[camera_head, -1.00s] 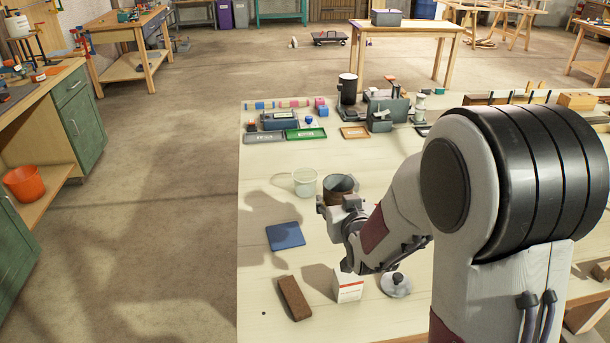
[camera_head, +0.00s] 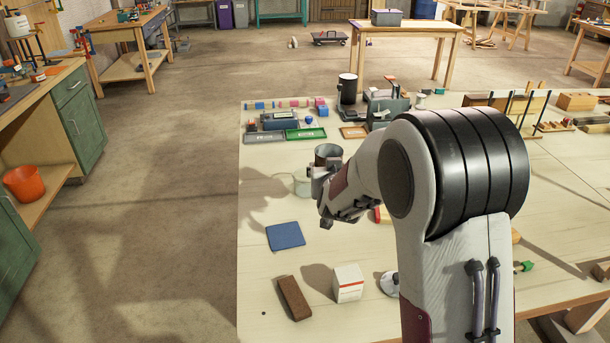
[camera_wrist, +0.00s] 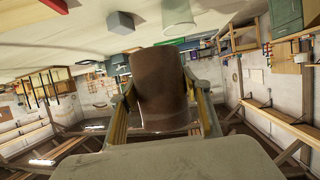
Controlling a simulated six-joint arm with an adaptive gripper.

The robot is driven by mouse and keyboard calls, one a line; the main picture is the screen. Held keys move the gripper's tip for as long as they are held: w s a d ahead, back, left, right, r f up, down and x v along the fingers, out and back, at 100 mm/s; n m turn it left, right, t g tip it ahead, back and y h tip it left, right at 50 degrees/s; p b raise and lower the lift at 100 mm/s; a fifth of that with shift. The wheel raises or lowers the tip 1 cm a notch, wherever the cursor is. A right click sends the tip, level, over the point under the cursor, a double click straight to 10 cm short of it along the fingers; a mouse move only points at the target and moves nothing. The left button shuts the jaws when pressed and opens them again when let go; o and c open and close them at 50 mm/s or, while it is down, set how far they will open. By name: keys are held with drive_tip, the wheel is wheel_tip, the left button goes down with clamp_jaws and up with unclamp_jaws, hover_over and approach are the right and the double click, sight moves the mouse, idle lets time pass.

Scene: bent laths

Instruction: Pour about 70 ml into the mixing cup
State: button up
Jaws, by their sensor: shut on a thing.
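My gripper (camera_head: 322,178) is shut on a brown cylindrical container (camera_head: 328,153), whose open grey rim shows in the head view. The container (camera_wrist: 160,88) fills the space between the fingers in the wrist view and looks about upright in the head view. A pale translucent cup (camera_head: 301,187), which looks like the mixing cup, stands on the table. It is partly hidden behind my gripper, and part of a clear cup shows at the top of the wrist view (camera_wrist: 176,14). The container appears above the cup's right side, and no liquid is visible.
A blue mat (camera_head: 286,236), a brown block (camera_head: 294,298) and a white box (camera_head: 348,283) lie at the table's front left. Green (camera_head: 306,134) and grey trays, a dark canister (camera_head: 347,90) and a machine stand behind. The table's left edge is close.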

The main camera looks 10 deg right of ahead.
drive_tip(key=shift+w+a+m+h, duration=1.2)
drive_tip(key=shift+w+a, duration=0.45)
drive_tip(key=shift+w, duration=3.75)
drive_tip(key=shift+m+g+h, duration=0.7)
drive_tip(key=shift+m+h, duration=0.1)
drive_tip(key=shift+h, duration=0.1)
drive_tip(key=w+a+f, duration=0.2)
drive_tip(key=a+f, duration=0.1)
drive_tip(key=a, duration=0.1)
drive_tip(key=w+a+f, duration=0.2)
drive_tip(key=a+f, duration=0.1)
drive_tip(key=w+a+f, duration=0.2)
drive_tip(key=a+f, duration=0.1)
drive_tip(key=a, duration=0.1)
drive_tip(key=shift+a+f, duration=0.3)
drive_tip(key=shift+a, duration=0.05)
drive_tip(key=shift+w+a+f, duration=0.1)
drive_tip(key=shift+a+f, duration=0.5)
drive_tip(key=shift+f, duration=0.25)
drive_tip(key=shift+d, duration=0.1)
